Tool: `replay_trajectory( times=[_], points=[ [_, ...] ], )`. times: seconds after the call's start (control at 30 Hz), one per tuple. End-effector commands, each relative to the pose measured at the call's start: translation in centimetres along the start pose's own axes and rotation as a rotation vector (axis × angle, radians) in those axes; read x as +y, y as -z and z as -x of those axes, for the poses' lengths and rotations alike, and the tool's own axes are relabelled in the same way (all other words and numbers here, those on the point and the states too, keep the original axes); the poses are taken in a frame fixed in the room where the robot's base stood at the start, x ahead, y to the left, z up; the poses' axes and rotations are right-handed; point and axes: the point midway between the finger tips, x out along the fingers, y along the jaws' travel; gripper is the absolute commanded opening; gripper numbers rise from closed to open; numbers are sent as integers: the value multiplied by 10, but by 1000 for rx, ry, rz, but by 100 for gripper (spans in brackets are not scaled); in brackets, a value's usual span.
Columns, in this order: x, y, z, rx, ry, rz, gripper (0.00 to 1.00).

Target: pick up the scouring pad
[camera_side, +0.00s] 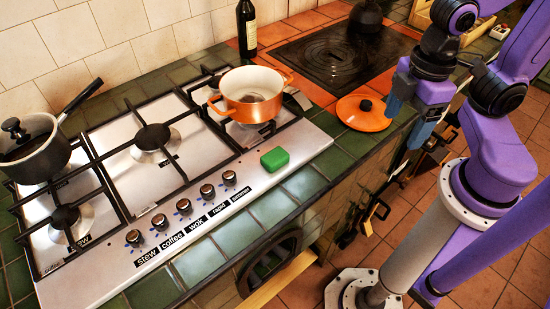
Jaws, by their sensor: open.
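A small green block, which looks like the scouring pad (275,159), lies flat on the front right part of the steel gas hob (247,174), to the right of the knobs. My gripper (404,128) hangs at the right, above the front edge of the counter near the orange lid. It is open and empty, well apart from the pad. Its fingertips are small in this view. Nothing covers the pad.
A dark saucepan (32,150) stands at left, a bottle (247,30) behind. Green tiles (330,160) right of the hob are clear.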

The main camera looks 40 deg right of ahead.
Motion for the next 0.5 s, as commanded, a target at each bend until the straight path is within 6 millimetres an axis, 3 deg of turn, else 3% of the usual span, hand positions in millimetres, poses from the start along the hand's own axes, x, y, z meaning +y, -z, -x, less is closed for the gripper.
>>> replay_trajectory(
  times=[0.5],
  points=[
    [85,142,-7,-20,0,262,78]
  ],
)
